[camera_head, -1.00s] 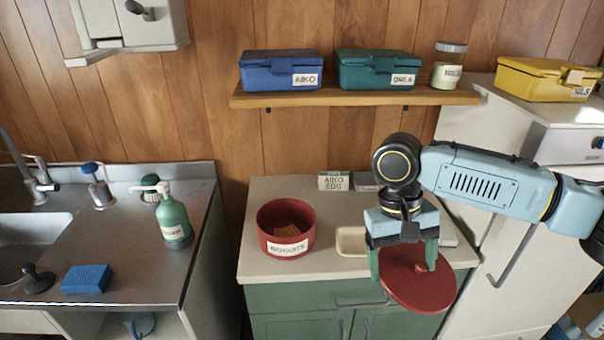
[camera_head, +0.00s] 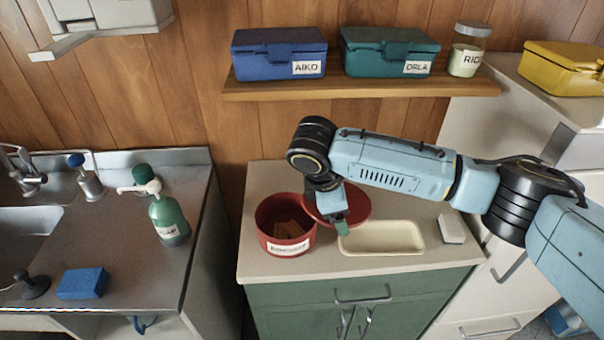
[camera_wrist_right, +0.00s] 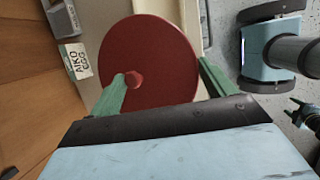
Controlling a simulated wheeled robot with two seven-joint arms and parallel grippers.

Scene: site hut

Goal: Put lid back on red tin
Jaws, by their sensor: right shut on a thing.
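The red tin (camera_head: 266,235) stands open on the counter with brown biscuits (camera_head: 290,229) inside and a white label on its front. My right gripper (camera_head: 338,226) is shut on the round red lid (camera_head: 358,204). It holds the lid just right of the tin, and the lid overlaps the tin's right rim in the head view. Whether they touch I cannot tell. In the right wrist view the lid (camera_wrist_right: 160,55) with its knob (camera_wrist_right: 133,79) lies across the green fingers. What looks like my left gripper (camera_wrist_right: 298,112) shows small at that view's right edge; its jaws are unclear.
A pale tray (camera_head: 385,250) sits right of the tin, with a small white block (camera_head: 451,228) beyond it. A shelf (camera_head: 360,92) above bears blue and teal boxes and a jar. The sink unit (camera_head: 110,235) at left holds a green bottle (camera_head: 168,220) and blue sponge (camera_head: 82,284).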

